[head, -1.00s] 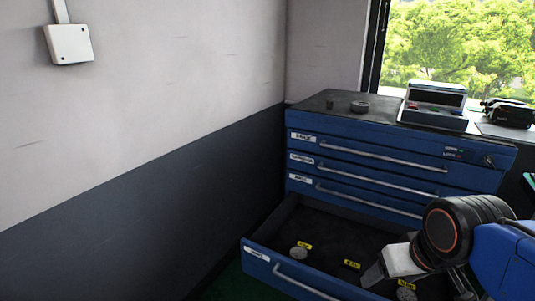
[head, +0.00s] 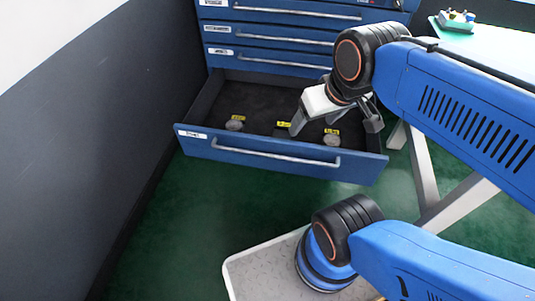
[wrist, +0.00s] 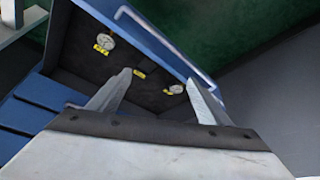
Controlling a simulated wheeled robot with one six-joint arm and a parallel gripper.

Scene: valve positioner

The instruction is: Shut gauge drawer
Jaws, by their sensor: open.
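The gauge drawer (head: 362,168) is the bottom drawer of a blue cabinet and stands pulled out, with a long silver handle (head: 275,155) on its front. Its dark inside holds a round gauge at the left (head: 234,125) and another at the right (head: 332,140), beside yellow tags. My gripper (head: 335,123) is open and empty, over the right part of the drawer. In the wrist view, my gripper (wrist: 159,78) has its fingers apart above the drawer floor, with the drawer front (wrist: 165,45) and handle beyond them. I cannot tell whether a fingertip touches anything.
The upper cabinet drawers (head: 265,32) are shut. A dark wall (head: 110,130) runs along the left. A white table (head: 480,55) with trestle legs stands at the right. Green floor (head: 200,200) in front of the drawer is clear down to my base.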

